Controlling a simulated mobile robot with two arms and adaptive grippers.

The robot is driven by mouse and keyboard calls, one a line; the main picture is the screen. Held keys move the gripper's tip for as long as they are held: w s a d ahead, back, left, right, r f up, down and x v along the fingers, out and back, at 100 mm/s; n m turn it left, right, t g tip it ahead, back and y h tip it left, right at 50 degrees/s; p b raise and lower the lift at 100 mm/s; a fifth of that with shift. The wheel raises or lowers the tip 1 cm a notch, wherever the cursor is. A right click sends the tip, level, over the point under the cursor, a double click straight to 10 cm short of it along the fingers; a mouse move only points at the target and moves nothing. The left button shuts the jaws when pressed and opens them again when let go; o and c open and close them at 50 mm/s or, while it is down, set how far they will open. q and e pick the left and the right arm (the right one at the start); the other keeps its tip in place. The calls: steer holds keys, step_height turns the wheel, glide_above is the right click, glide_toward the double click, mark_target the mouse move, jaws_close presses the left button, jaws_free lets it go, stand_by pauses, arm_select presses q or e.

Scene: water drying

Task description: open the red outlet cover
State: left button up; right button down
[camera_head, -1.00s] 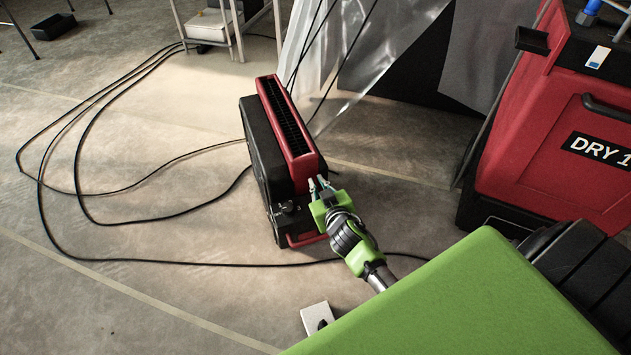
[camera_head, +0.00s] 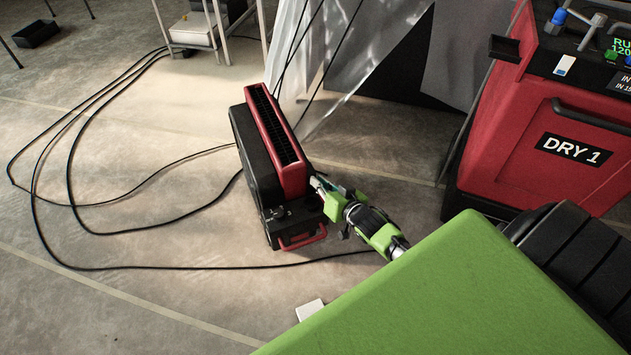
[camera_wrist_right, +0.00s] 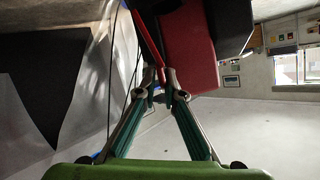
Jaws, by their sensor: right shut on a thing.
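The red outlet cover (camera_head: 291,180) with its black slatted grille (camera_head: 275,126) sits on the upper right side of a black machine (camera_head: 255,150) on the floor. My right gripper (camera_head: 316,184) is at the near right edge of the cover, with its arm reaching in from the lower right. In the right wrist view its two fingers (camera_wrist_right: 163,84) come together on a thin red edge (camera_wrist_right: 151,50) of the cover, beside a larger red face (camera_wrist_right: 188,45). The exact contact is small and partly hidden. My left gripper is out of view.
A red handle (camera_head: 302,238) and dark knobs are low on the machine's near end. Black cables (camera_head: 100,230) loop over the floor at left. A red DRY 1 unit (camera_head: 545,140) stands at right. Translucent sheeting (camera_head: 345,60) hangs behind.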

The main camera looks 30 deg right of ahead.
steer(key=shift+s+d+f, duration=0.25)
steer(key=shift+f, duration=0.05)
steer(key=shift+d+m+y, duration=0.25)
steer(key=shift+m+y, duration=0.05)
steer(key=shift+m, duration=0.1)
steer(key=shift+d+m, duration=0.2)
steer(key=shift+m, duration=0.1)
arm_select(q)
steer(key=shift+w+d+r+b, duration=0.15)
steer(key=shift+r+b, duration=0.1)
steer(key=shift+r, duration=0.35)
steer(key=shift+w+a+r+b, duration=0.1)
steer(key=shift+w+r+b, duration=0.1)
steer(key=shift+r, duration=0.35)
arm_select(e)
steer(key=shift+d+r+m+t+y, duration=0.15)
steer(key=shift+d+m+t+y, duration=0.15)
steer(key=shift+d+m+y, duration=0.25)
steer(key=shift+a+r, duration=0.1)
steer(key=shift+a, duration=0.05)
steer(key=c, duration=2.2)
jaws_free()
steer(key=shift+w+a, duration=0.1)
steer(key=shift+w, duration=0.05)
steer(key=shift+c, duration=0.2)
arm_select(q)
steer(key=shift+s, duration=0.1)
